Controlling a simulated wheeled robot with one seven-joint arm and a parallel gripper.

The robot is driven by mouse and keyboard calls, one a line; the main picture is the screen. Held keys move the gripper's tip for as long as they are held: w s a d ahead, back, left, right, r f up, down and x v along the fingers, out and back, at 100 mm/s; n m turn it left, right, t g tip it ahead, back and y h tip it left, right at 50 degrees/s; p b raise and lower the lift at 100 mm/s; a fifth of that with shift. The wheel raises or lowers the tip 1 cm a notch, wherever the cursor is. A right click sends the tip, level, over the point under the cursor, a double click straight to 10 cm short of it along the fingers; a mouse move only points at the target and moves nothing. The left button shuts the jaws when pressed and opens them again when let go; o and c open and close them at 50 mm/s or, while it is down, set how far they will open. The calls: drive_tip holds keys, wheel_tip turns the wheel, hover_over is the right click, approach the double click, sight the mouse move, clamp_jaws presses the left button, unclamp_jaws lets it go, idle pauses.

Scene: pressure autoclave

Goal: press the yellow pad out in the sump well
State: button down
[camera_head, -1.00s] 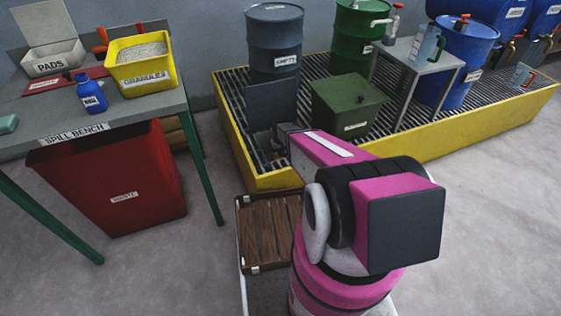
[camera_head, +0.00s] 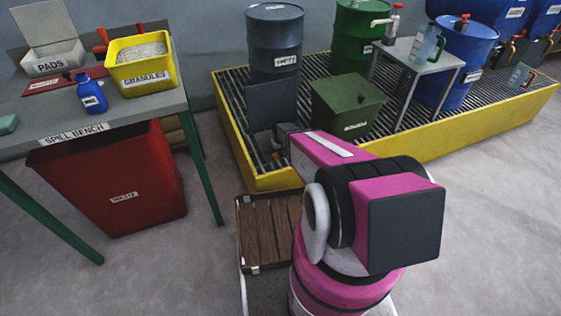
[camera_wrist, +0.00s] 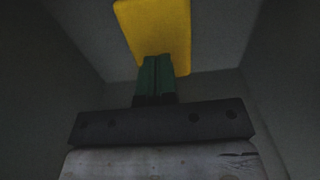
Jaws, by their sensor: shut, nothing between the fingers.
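The yellow pad (camera_wrist: 158,30) shows in the wrist view, a flat yellow piece inside a dim grey well, the sump well (camera_wrist: 65,60). My gripper (camera_wrist: 155,62) is shut, its green fingers together with nothing between them. The fingertips overlap the pad's near edge in this view; I cannot tell whether they touch it. In the head view my arm reaches to the sump opening beside the raised dark lid (camera_head: 271,104), and my own arm hides the fingers and the pad there.
The yellow-edged grated bund (camera_head: 450,138) surrounds the well. A green box (camera_head: 347,103) stands right of my arm, and a grey drum (camera_head: 275,45) behind the lid. The spill bench (camera_head: 120,108) with a red bin (camera_head: 115,185) is at left. Floor at right is clear.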

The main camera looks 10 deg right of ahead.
drive_tip(key=shift+f, duration=1.5)
idle(2.4)
wheel_tip(320, 180, up, 20)
drive_tip(key=shift+r, duration=0.25)
idle(1.6)
drive_tip(key=shift+s, duration=0.1)
